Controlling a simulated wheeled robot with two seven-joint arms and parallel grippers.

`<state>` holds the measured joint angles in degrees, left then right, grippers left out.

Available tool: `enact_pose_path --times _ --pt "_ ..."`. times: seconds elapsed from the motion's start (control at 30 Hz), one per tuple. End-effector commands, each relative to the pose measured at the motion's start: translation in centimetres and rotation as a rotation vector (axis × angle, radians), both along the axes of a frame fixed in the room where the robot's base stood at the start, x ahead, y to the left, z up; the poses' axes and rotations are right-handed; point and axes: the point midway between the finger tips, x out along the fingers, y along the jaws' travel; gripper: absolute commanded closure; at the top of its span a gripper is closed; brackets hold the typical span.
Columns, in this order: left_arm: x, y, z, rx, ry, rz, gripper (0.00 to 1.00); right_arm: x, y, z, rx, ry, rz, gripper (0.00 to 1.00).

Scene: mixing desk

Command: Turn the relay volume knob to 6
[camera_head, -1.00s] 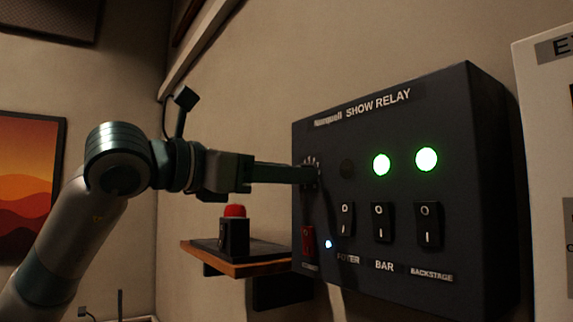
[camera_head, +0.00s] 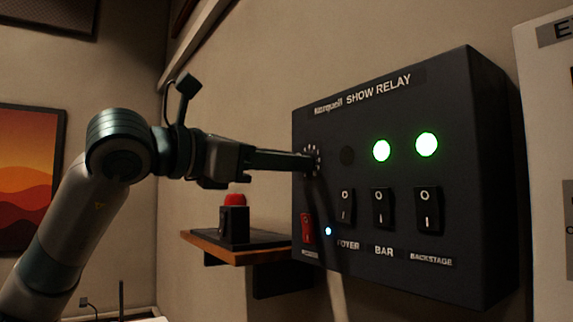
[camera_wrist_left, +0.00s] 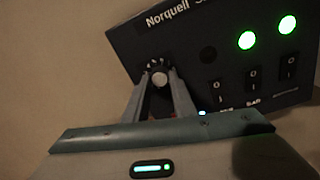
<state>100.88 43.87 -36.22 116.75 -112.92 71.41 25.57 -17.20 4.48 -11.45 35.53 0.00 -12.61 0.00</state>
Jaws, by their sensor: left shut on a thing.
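The dark relay box (camera_head: 455,110) labelled "SHOW RELAY" is on the wall. Its volume knob (camera_wrist_left: 159,78) shows in the left wrist view as a pale round cap with white scale marks around it. My left gripper (camera_head: 312,162) reaches the box's left side. In the left wrist view my left gripper (camera_wrist_left: 158,84) has a finger on each side of the knob and is shut on it. In the head view the fingers hide most of the knob and only part of its dial ring shows. I cannot read the knob's setting. My right gripper is in neither view.
Two green lamps (camera_head: 381,150) are lit and one lamp (camera_head: 347,156) is dark. Black rocker switches (camera_head: 381,208) and a red switch (camera_head: 306,228) sit below. A wooden shelf (camera_head: 215,250) with a red button (camera_head: 234,200) is below my left arm.

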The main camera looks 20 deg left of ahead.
Motion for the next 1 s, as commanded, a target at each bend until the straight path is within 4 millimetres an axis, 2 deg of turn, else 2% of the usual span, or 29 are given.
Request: enact_pose_path --times 0.5,1.0 --pt "0.0 0.1 -0.3 0.308 -0.245 0.0 0.99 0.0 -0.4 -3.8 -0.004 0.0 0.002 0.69" --pt "0.1 0.1 -0.1 0.683 -0.538 0.001 0.99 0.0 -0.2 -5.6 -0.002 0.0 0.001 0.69"
